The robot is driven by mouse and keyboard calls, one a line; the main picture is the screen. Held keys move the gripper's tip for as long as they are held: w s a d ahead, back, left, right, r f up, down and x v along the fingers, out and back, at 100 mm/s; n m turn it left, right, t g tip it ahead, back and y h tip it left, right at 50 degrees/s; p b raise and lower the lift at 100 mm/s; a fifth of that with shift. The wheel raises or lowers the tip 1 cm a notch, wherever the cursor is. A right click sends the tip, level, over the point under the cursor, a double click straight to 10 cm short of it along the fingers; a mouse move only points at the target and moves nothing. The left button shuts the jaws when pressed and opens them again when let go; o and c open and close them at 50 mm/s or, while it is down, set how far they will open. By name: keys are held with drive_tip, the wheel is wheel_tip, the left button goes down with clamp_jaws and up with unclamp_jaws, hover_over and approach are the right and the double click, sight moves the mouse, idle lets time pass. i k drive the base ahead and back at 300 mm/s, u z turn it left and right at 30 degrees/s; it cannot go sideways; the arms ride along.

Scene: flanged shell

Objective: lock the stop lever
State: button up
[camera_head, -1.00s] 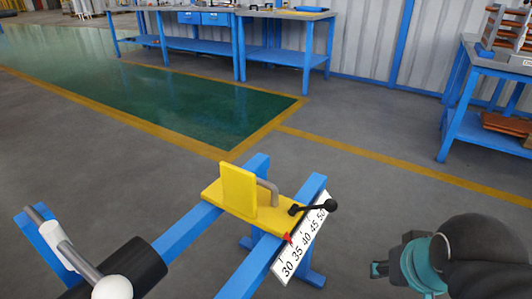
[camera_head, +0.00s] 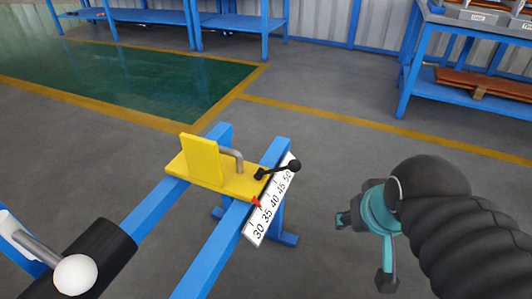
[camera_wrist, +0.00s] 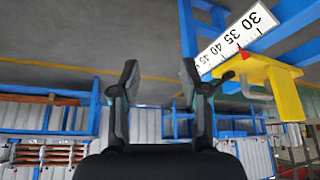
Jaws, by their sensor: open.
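The stop lever (camera_head: 277,169) is a black rod with a round black knob at its right end. It sits on the right end of a yellow stop block (camera_head: 222,179) that spans two blue rails. In the wrist view the lever (camera_wrist: 222,80) and the yellow block (camera_wrist: 284,88) are upside down at the right. A red pointer (camera_head: 256,202) on the block stands near 35 on the white scale (camera_head: 268,213). My gripper (camera_head: 362,250) is right of the lever, apart from it. In the wrist view my gripper (camera_wrist: 158,80) has its two fingers spread with nothing between them.
A black roller (camera_head: 95,262) and a white ball knob (camera_head: 75,274) are at the lower left. A grey handle (camera_head: 232,157) rises from the block. A blue shelf bench (camera_head: 470,75) stands at the back right. Open floor (camera_head: 345,165) lies right of the rails.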

sight(294, 165)
drive_tip(key=u, duration=0.75)
drive_tip(key=k, duration=0.75)
drive_tip(key=z, duration=0.3)
